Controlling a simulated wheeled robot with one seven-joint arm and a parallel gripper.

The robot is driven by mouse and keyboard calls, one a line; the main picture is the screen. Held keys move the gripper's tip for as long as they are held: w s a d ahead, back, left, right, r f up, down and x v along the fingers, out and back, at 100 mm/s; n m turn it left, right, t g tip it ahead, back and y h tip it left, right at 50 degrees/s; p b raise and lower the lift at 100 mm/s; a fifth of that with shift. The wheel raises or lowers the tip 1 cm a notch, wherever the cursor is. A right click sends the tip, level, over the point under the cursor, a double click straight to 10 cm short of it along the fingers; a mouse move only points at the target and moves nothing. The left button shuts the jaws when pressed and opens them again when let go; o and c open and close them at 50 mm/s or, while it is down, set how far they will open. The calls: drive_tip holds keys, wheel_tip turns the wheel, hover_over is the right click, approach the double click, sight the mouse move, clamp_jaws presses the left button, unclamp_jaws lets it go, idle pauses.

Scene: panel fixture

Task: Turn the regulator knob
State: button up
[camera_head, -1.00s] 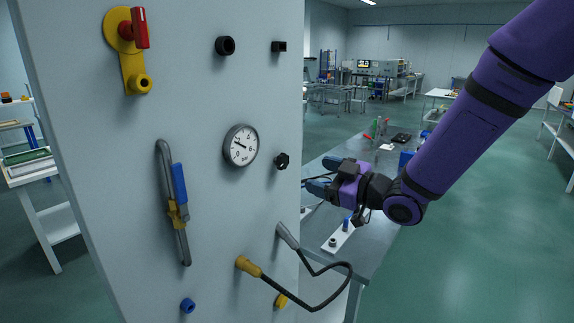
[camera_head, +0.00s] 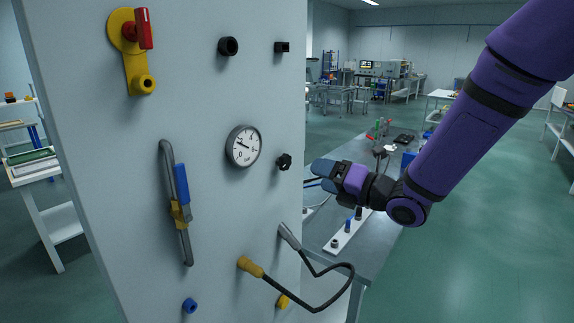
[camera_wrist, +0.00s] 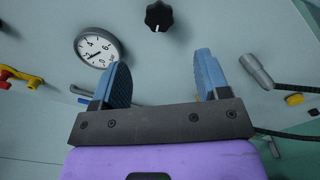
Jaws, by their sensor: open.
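The regulator knob is a small black lobed knob (camera_head: 284,161) on the panel, to the right of the round white pressure gauge (camera_head: 243,146). In the wrist view the knob (camera_wrist: 159,16) shows at the top, beyond and between my fingertips, and the gauge (camera_wrist: 97,47) lies to its left. My gripper (camera_head: 318,175) has blue fingers and a purple body. It is just right of and slightly below the knob in the head view. In the wrist view the gripper (camera_wrist: 160,72) is open and empty, apart from the knob.
A grey-tipped cable plug (camera_head: 289,236) and a yellow plug (camera_head: 249,266) hang on a black cable below. A blue-handled lever (camera_head: 181,184) and a red-handled yellow valve (camera_head: 140,30) are at left. A grey workbench (camera_head: 350,255) stands behind my gripper.

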sight(286, 164)
drive_tip(key=x, duration=1)
drive_tip(key=shift+w+a, duration=0.3)
drive_tip(key=c, duration=0.9)
